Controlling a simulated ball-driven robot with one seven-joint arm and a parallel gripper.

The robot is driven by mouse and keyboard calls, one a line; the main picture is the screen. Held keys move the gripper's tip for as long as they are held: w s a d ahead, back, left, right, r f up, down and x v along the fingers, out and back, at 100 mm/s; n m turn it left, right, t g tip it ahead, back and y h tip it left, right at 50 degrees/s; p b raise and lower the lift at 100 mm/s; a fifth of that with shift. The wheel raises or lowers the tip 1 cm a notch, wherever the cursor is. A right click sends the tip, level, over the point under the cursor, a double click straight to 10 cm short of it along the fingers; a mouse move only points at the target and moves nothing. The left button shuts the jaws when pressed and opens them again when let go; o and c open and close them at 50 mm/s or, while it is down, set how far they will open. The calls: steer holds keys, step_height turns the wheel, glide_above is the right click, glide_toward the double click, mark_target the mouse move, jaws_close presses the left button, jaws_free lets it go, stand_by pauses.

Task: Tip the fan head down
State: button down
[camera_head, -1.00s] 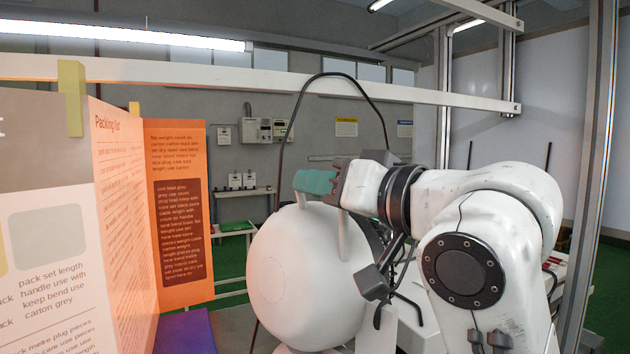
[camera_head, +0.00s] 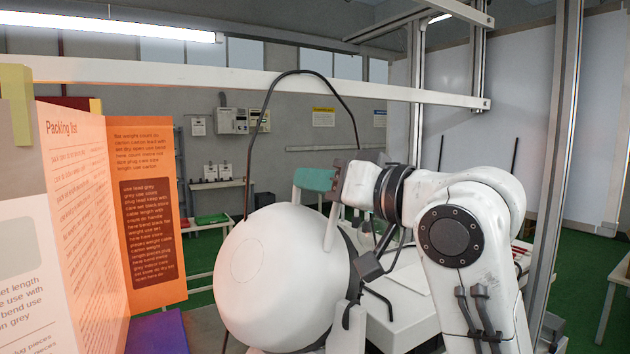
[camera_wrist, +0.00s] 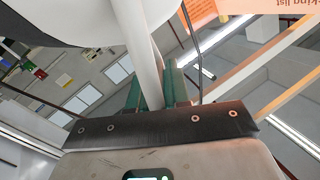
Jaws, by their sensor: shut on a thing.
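The fan head (camera_head: 285,280) is a large white rounded body at the centre of the head view. A faint round mark is on its left-facing side, a little above the middle. A slim white bar (camera_head: 334,222) rises behind its top right. My gripper (camera_head: 315,180), with teal fingers, is at the upper end of this bar, above and right of the head. In the wrist view the bar (camera_wrist: 137,45) passes between the teal fingers (camera_wrist: 152,92), which are shut on it. The fan's lower support is mostly hidden.
A folded orange and white packing-list board (camera_head: 150,215) stands close on the left, with a purple block (camera_head: 157,333) below it. A white horizontal beam (camera_head: 200,75) crosses behind, above the gripper. A dark cable (camera_head: 262,115) arches behind the fan. Metal posts (camera_head: 555,170) stand right.

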steer(key=shift+w+f, duration=0.1)
steer(key=shift+f, duration=0.15)
steer(key=c, duration=1.3)
jaws_free()
steer(key=shift+d, duration=0.15)
steer(key=shift+o, duration=0.7)
steer(key=shift+r, duration=0.1)
steer(key=b+v, duration=0.3)
steer(key=v, duration=0.7)
steer(key=shift+s+d, duration=0.25)
steer(key=shift+s, duration=0.05)
